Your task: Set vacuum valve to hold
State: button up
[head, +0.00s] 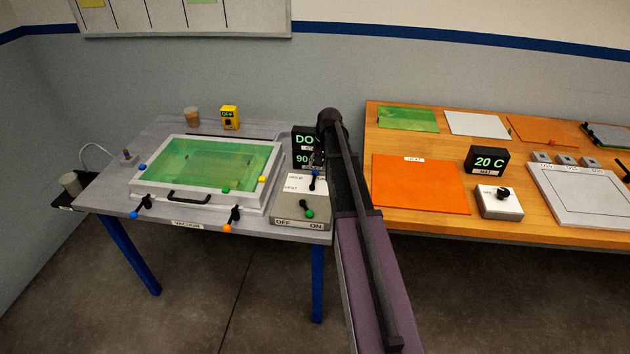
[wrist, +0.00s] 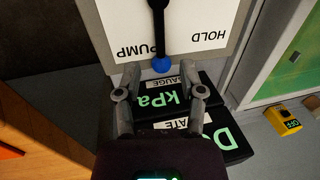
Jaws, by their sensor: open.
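The vacuum valve is a black lever with a blue knob (wrist: 161,64) on a white label plate (wrist: 190,20). In the wrist view the plate appears upside down, with PUMP and HOLD readable; the lever overlaps the edge of PUMP and HOLD lies to its right. The blue knob also shows in the head view (head: 315,172), beside HOLD and VENT lettering. My gripper (wrist: 160,68) is open and empty, its fingertips on either side of the knob in the picture; I cannot tell whether they are level with it. My arm partly hides the gripper in the head view.
Dark gauge displays (wrist: 180,98) reading kPa lie below the fingers in the wrist view. A green-knobbed OFF/ON switch (head: 309,213) sits in front of the valve. The lidded bath (head: 160,186) is left; an orange sheet (head: 420,184) lies on the wooden table right.

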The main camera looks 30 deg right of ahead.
aim_at(314, 178)
jog(key=shift+w+a+f+b, duration=0.15)
jog(key=shift+a+f+b, duration=0.05)
jog(key=shift+f+b, duration=1)
jog(key=shift+w+a+f+b, duration=0.1)
jog(key=shift+a+f+b, duration=0.05)
jog(key=shift+f+b, duration=0.95)
jog(key=shift+f, duration=0.15)
grip_shut()
